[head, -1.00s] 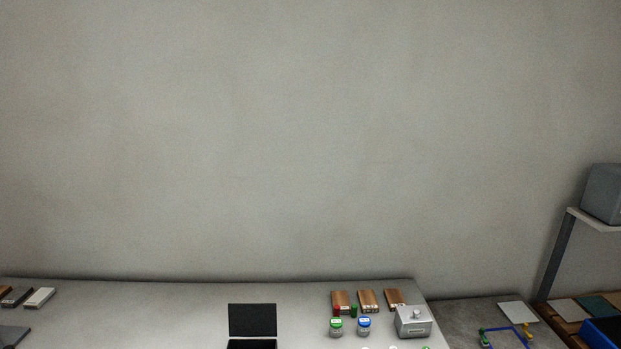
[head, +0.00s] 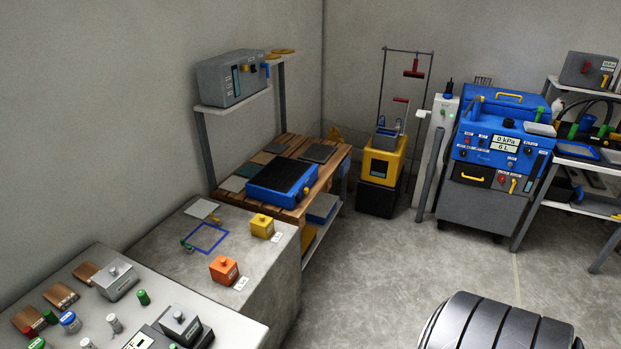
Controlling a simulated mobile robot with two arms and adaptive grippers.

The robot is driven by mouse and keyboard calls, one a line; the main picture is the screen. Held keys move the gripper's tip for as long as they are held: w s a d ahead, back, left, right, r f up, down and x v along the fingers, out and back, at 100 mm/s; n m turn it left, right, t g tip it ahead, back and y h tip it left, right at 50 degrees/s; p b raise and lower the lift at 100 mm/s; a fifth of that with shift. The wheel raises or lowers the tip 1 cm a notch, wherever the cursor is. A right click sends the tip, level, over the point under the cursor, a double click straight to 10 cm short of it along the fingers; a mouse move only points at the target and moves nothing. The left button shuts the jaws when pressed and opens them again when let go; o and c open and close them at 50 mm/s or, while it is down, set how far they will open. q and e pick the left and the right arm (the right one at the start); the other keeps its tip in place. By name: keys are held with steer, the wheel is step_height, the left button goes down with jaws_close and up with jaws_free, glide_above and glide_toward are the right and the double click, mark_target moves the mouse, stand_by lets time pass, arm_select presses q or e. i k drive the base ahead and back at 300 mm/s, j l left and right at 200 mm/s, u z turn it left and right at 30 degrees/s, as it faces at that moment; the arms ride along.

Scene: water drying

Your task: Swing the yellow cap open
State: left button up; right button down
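I cannot single out a yellow cap for certain. Several yellow parts show: a small yellow block with a knob (head: 262,226) on the grey bench, a tiny yellow fitting (head: 214,216) by a blue square frame, a yellow handle (head: 508,97) on top of a blue machine (head: 500,138), and a yellow lever (head: 513,186) low on its front. A yellow unit (head: 381,162) stands by the back wall. At this size I cannot tell whether any of these is a hinged cap, or open or closed. Neither of my grippers is in view.
A pale table (head: 235,322) with jars and metal boxes is at lower left. Beside it is the grey bench (head: 243,262) with an orange block (head: 223,269). A wooden-topped bench holds a blue tray device (head: 282,184). Concrete floor (head: 375,265) lies open in the middle.

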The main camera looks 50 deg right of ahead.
mark_target(261, 226)
steer(key=z, duration=1.2)
steer(key=u, duration=0.45)
steer(key=i+l+u, duration=0.3)
steer(key=u, duration=0.2)
steer(key=i+l+u, duration=0.2)
steer(key=l+u, duration=0.3)
